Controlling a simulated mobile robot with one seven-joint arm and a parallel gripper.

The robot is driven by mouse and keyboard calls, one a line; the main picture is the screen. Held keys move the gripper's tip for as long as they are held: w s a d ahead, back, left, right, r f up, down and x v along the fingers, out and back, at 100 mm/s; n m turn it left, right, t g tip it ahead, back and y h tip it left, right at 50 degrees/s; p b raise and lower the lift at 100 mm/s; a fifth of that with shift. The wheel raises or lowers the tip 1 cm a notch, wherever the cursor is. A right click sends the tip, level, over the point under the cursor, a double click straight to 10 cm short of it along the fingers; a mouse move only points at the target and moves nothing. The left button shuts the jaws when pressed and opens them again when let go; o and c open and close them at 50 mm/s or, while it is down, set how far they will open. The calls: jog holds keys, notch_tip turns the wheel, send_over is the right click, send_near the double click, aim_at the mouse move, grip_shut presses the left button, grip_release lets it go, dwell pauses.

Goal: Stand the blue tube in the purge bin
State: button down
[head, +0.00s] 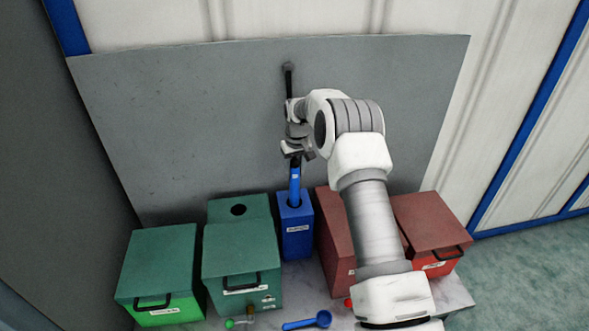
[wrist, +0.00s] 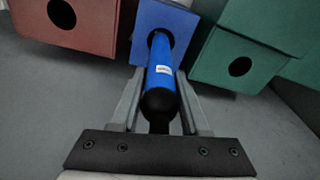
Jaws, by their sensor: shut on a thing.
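The blue tube (wrist: 161,62) is a blue cylinder with a dark rounded end and a small white label. My gripper (wrist: 160,103) is shut on it near the dark end in the wrist view. In the head view the tube (head: 295,183) hangs upright below my gripper (head: 292,154), its lower end inside the round hole of a narrow blue bin. This blue bin (head: 295,238) bears a white label too small to read, so I take it as the purge bin. It also shows in the wrist view (wrist: 180,17). The tube's bottom is hidden inside the bin.
Green boxes (head: 157,262) stand left of the blue bin, one with a round hole. Dark red boxes (head: 432,220) stand at right, partly behind my arm. A blue scoop (head: 308,322) lies in front. A grey panel (head: 200,110) rises behind.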

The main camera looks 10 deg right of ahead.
aim_at(294, 195)
jog(key=shift+f+b, duration=1.15)
jog(key=shift+f, duration=1.6)
jog(key=shift+f+b, duration=1.3)
jog(key=shift+f, duration=0.45)
jog(key=shift+f+b, duration=0.65)
jog(key=shift+b, duration=0.05)
jog(key=shift+c, duration=1.6)
grip_release()
